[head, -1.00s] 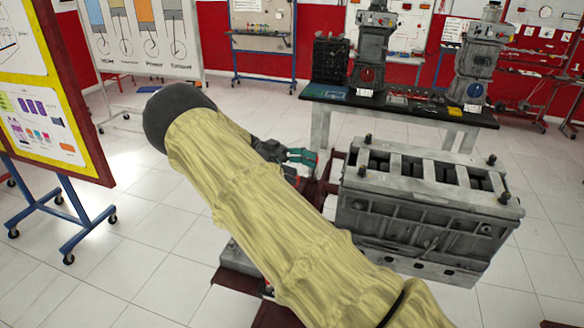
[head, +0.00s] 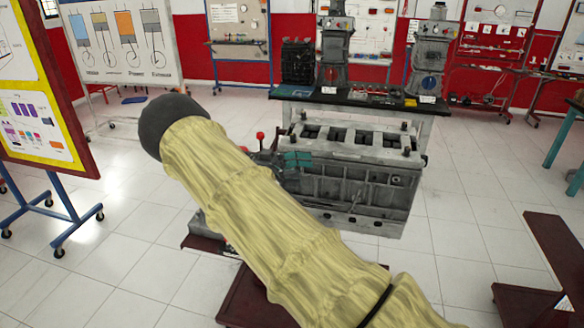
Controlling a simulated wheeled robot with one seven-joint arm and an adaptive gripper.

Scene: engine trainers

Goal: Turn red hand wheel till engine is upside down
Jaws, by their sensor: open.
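The grey engine block (head: 348,185) is right of centre in the head view, level, with its row of openings facing up. A small red knob (head: 260,136) shows just beyond my arm at the engine's left end. It may belong to the red hand wheel, whose rim and hub I cannot make out. My gripper (head: 292,161), with teal fingertips, is open at the engine's near left end, right of the red knob. My sleeved arm hides its rear part and much of the stand. I cannot tell whether the fingers touch anything.
A black-topped bench (head: 375,98) with engine models stands behind the engine. A yellow-edged poster board (head: 50,112) on blue wheeled legs is at left. Dark red stand beams (head: 555,250) lie at lower right.

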